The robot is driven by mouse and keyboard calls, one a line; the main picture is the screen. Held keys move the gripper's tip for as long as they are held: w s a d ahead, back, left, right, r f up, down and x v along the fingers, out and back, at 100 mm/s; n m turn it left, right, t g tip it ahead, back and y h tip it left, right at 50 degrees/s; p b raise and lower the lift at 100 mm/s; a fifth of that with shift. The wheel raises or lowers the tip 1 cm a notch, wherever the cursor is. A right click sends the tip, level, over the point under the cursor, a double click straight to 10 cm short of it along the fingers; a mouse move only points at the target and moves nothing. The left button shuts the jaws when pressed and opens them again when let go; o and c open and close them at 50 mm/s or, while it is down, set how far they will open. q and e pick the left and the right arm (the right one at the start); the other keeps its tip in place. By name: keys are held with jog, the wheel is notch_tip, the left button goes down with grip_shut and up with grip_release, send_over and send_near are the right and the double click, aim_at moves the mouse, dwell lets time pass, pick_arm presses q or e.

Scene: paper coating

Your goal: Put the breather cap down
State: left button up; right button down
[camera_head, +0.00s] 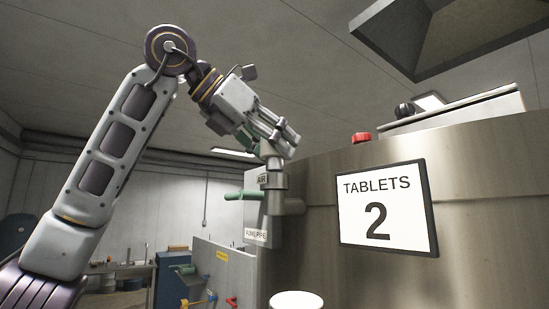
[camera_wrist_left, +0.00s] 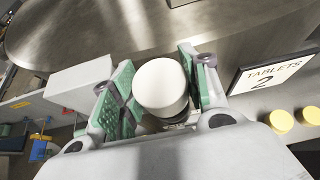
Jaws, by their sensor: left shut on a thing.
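My left gripper (camera_head: 280,145) is raised at the upper middle of the head view, beside the big steel drum. In the left wrist view its green-padded fingers (camera_wrist_left: 160,92) are shut on the breather cap, a white round-topped cap (camera_wrist_left: 161,84). A grey metal part shows just under the cap. In the head view the cap is mostly hidden by the fingers, above a grey upright pipe (camera_head: 274,181). I cannot tell whether the cap touches the pipe. My right gripper is not in view.
The steel drum (camera_head: 480,200) fills the right side and carries a "TABLETS 2" sign (camera_head: 384,208). A red knob (camera_head: 361,138) sits on its top edge. A white round top (camera_head: 297,300) shows at the bottom. Two yellow caps (camera_wrist_left: 281,121) (camera_wrist_left: 308,118) show in the wrist view.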

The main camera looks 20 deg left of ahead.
pick_arm(q)
jog(key=shift+f, duration=1.25)
jog(key=shift+f, duration=0.15)
jog(key=o, duration=1)
jog(key=shift+r, duration=0.2)
jog(key=shift+s+a+r, duration=0.1)
jog(key=shift+s+a, duration=0.05)
jog(key=shift+s, duration=0.1)
jog(key=b+v, duration=0.1)
jog(key=v, duration=1)
jog(key=shift+s+a+r+b, duration=0.1)
jog(key=shift+s+b, duration=0.05)
jog(key=shift+b, duration=0.15)
